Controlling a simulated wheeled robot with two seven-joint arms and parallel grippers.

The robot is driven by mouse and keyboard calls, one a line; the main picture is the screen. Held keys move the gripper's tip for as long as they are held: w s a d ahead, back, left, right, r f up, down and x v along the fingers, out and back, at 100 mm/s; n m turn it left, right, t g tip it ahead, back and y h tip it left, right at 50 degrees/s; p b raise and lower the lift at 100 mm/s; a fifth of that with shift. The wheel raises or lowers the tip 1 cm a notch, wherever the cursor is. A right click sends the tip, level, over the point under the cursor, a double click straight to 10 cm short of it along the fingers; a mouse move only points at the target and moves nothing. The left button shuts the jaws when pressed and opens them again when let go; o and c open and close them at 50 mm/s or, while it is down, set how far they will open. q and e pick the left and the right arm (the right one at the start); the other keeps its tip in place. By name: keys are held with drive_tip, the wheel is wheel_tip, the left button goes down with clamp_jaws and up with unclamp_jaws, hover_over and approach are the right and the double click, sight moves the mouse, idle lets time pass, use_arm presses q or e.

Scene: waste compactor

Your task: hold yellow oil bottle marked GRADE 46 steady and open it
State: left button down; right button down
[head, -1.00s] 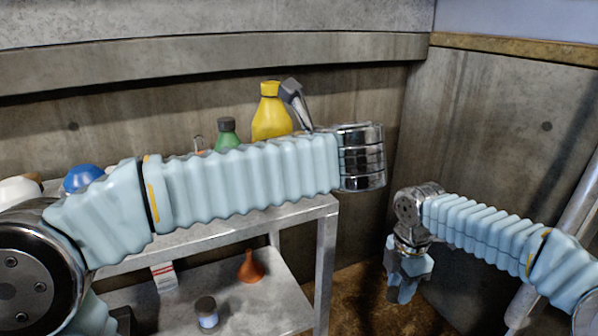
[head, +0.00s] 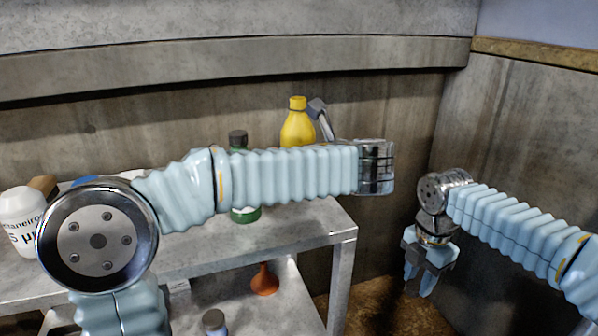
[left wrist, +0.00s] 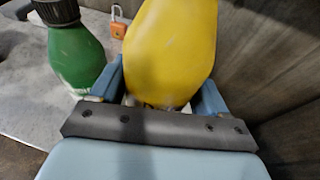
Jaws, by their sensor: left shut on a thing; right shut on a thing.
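The yellow oil bottle (head: 297,127) stands upright with its yellow cap (head: 297,102) on, at the back of the shelf unit's top. Its base is hidden behind my left arm, and I cannot read any marking. My left gripper (left wrist: 162,98) is shut on the bottle's body, with a blue finger on each side in the left wrist view, where the bottle (left wrist: 170,45) fills the middle. My right gripper (head: 428,268) hangs pointing down, right of the shelf and well apart from the bottle. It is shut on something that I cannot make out.
A green bottle with a dark cap (head: 238,140) stands left of the yellow one. An orange padlock (left wrist: 118,23) lies behind. A white container (head: 20,222) is at far left. The shelf unit (head: 335,228) holds an orange funnel (head: 264,281) below. Concrete walls close the back and right.

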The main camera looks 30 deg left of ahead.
use_arm(q)
drive_tip(key=w+f, duration=0.1)
drive_tip(key=w+a+f, duration=0.1)
drive_tip(key=shift+f, duration=0.35)
wheel_tip(320, 180, down, 2)
drive_tip(key=shift+w+a+f, duration=0.1)
drive_tip(key=shift+w+f, duration=0.05)
drive_tip(key=shift+f, duration=0.55)
drive_tip(key=shift+f, duration=0.2)
unclamp_jaws()
drive_tip(key=shift+r, duration=0.15)
